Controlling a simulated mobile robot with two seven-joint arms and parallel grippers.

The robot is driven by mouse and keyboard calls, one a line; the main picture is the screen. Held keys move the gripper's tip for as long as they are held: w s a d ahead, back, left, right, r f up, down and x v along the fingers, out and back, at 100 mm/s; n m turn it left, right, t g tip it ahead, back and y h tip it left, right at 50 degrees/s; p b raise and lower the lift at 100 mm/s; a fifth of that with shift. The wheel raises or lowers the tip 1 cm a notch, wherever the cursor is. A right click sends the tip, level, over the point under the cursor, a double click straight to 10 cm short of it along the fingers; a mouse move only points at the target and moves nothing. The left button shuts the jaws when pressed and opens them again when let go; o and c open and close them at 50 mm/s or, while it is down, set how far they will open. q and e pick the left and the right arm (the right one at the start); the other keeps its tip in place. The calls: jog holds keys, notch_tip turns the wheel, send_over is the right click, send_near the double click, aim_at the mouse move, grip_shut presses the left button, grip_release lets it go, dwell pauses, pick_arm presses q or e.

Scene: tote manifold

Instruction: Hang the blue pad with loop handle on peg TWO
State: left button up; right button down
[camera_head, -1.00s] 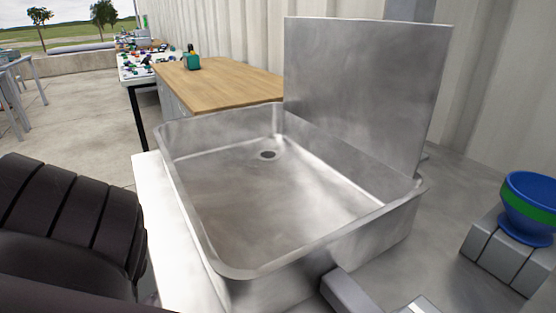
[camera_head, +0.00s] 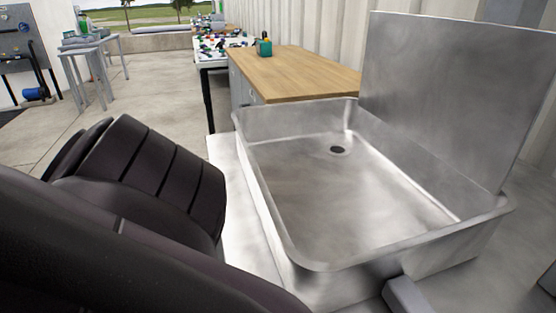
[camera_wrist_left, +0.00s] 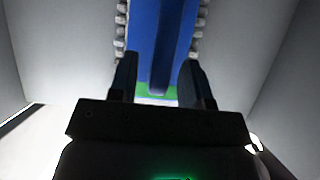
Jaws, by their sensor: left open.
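In the left wrist view, a blue object (camera_wrist_left: 175,35) with lumpy grey edges lies beyond my left gripper (camera_wrist_left: 159,65). It looks like the blue pad. A darker blue strip down its middle, perhaps the loop handle, reaches down between the two fingers, and a green patch shows at its lower end. The fingers are apart, with gaps visible beside the strip; I cannot tell if either touches it. The head view shows my dark left arm at the lower left, but not its gripper. My right gripper is in neither view. I cannot make out peg TWO.
A deep metal sink (camera_head: 300,263) with a tall back panel (camera_head: 440,90) fills the right. Behind it are a wood-topped bench (camera_head: 305,75) and a cluttered white table (camera_head: 212,62). A grey panel with tools (camera_head: 18,38) stands far left. Open floor (camera_head: 150,95) lies between.

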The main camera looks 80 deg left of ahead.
pick_arm(q)
jog(key=s, duration=0.2)
jog(key=s+p, duration=0.1)
jog(key=s, duration=0.2)
jog(key=s+d, duration=0.1)
jog(key=s, duration=0.2)
jog(key=shift+s+d, duration=0.1)
jog(key=w+d+r+n+t+h, duration=0.4)
jog(key=d+r+n+t, duration=0.6)
jog(key=n, duration=0.7)
jog(key=s+d+f+n+g+y, duration=0.1)
jog(key=s+f+n+g, duration=0.3)
jog(key=n, duration=1)
jog(key=shift+s+d+f+g+y, duration=0.15)
jog(key=shift+s+f+g+y, duration=0.25)
jog(key=shift+f+g+y, duration=0.35)
jog(key=shift+r, duration=0.1)
